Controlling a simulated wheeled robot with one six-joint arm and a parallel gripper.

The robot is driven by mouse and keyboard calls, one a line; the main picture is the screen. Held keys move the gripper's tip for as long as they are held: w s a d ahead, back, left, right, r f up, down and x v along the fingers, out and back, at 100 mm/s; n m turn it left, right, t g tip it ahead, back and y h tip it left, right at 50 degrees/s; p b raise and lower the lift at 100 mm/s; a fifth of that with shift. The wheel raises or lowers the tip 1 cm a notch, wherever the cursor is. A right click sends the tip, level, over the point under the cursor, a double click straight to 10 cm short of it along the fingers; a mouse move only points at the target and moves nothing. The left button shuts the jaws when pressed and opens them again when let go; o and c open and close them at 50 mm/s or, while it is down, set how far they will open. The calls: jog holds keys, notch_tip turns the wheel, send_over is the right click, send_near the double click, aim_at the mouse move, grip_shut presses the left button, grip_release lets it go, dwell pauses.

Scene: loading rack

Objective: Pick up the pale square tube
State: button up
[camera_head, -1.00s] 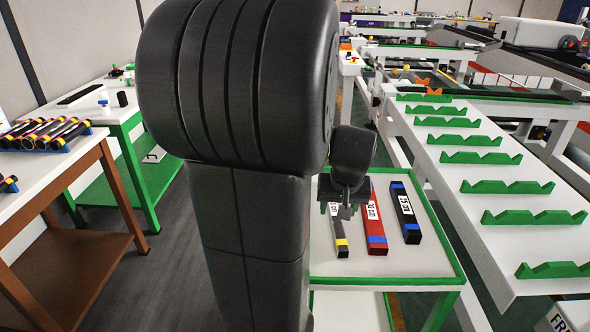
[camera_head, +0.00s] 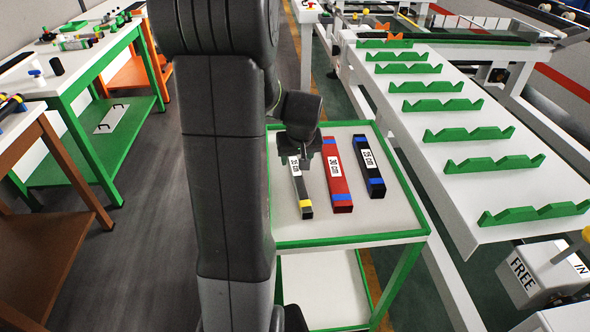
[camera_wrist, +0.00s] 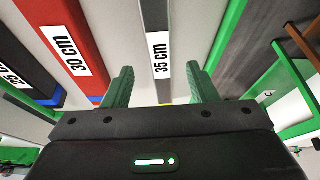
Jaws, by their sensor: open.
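The pale square tube (camera_head: 304,196) is grey with a yellow band near its front end and a white label. It lies lengthwise on the green-edged table, leftmost of three tubes. In the wrist view the grey tube (camera_wrist: 155,15) runs between my fingers, with the label reading "35 cm". My gripper (camera_head: 303,160) is over the tube's far part and hides that end. In the wrist view my gripper (camera_wrist: 161,82) is open, with one green finger on either side of the tube. Whether the fingers touch it or how high they are, I cannot tell.
A red tube (camera_head: 337,178) labelled "30 cm" and a black tube (camera_head: 369,165) with blue bands lie to the right on the small table (camera_head: 400,214). A white rack with green notched holders (camera_head: 468,134) stands further right. The table's front part is clear.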

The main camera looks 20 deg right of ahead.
aim_at(295, 166)
jog(key=shift+p+x, duration=0.4)
jog(key=shift+x, duration=2.2)
jog(key=shift+w, duration=0.1)
jog(key=shift+r, duration=0.1)
jog(key=c, duration=1.1)
jog(key=shift+c, duration=0.2)
jog(key=shift+r, duration=0.1)
notch_tip(295, 166, up, 10)
